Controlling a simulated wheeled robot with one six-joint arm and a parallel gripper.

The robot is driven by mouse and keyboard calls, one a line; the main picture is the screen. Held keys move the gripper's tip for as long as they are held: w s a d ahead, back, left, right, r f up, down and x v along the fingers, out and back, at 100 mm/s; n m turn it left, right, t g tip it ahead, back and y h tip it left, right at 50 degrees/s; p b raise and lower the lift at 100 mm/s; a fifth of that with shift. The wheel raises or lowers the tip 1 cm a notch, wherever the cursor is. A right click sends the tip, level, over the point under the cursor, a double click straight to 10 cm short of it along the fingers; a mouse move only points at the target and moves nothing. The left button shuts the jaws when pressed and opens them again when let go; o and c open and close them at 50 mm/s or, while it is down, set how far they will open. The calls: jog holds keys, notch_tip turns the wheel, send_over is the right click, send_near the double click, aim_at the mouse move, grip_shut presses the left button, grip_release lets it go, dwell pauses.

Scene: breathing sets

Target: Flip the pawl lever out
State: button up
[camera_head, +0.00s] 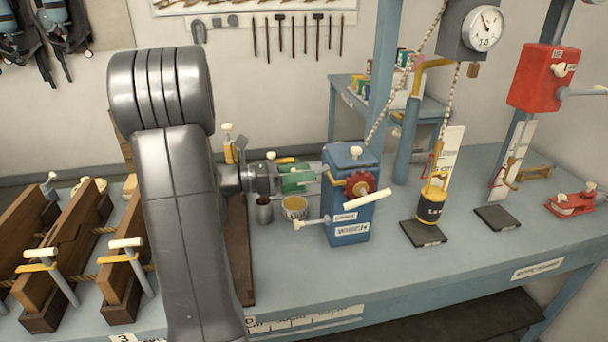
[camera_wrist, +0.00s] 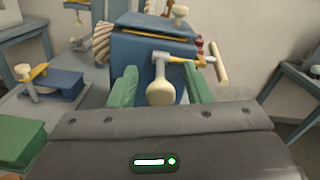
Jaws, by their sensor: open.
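The blue winch (camera_head: 348,215) stands upright on the bench, with a red toothed wheel (camera_head: 360,183) on its front. A grey lever with a cream knob (camera_head: 298,224) sticks out from its left side. In the wrist view a grey lever with a cream knob (camera_wrist: 160,92) points toward me; I cannot tell for sure which lever is the pawl lever. My gripper (camera_head: 312,179) is at the winch's left side. Its green fingers (camera_wrist: 159,87) are open, one on each side of the knob in that view, with gaps showing.
The winch's crank has a cream handle (camera_head: 368,197) at its front right. A metal cup (camera_head: 264,211) and a yellowish tub (camera_head: 294,207) stand below my gripper. A black and yellow weight (camera_head: 431,208) stands to the right. Bare bench lies in front of the winch.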

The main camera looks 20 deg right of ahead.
jog(key=shift+s+d, duration=0.1)
jog(key=shift+d, duration=0.25)
grip_shut()
jog(key=shift+r, duration=0.1)
